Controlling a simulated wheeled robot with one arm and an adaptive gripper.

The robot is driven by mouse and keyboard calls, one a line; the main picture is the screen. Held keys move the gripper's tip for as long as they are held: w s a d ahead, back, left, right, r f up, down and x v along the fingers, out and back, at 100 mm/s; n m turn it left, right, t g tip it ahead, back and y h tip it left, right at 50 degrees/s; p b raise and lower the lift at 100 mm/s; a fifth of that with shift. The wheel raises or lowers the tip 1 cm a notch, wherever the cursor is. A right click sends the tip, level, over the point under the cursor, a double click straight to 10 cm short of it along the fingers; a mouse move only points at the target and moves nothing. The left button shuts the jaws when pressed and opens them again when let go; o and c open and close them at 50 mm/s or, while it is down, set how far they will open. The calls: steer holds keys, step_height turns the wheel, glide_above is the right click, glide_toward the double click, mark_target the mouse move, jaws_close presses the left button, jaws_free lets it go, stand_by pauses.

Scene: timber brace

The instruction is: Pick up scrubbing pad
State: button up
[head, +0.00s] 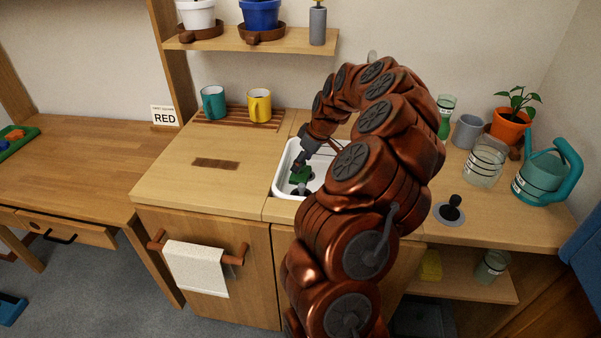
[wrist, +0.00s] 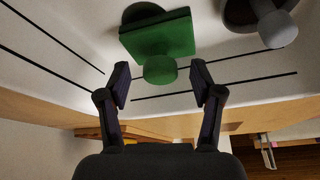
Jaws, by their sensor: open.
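The green scrubbing pad (head: 300,176) lies in the white sink (head: 281,182). In the wrist view the pad (wrist: 160,36) is a flat green square with a round green knob (wrist: 160,70) on the side toward me. My gripper (wrist: 160,78) is open, with one finger to the left of the knob and one to the right. Clear gaps show between the knob and both fingers in that view. In the head view my gripper (head: 301,163) reaches down into the sink at the pad. My arm hides the right part of the sink.
A dark round piece with a grey knob (wrist: 275,28) sits beside the pad. Teal (head: 213,103) and yellow (head: 259,106) mugs stand on a slatted rack behind. A glass jar (head: 485,162) and teal watering can (head: 541,178) stand right. The counter left of the sink is clear.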

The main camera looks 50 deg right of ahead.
steer(key=shift+x, duration=1)
steer(key=shift+w, duration=0.1)
steer(key=shift+c, duration=0.2)
jaws_close()
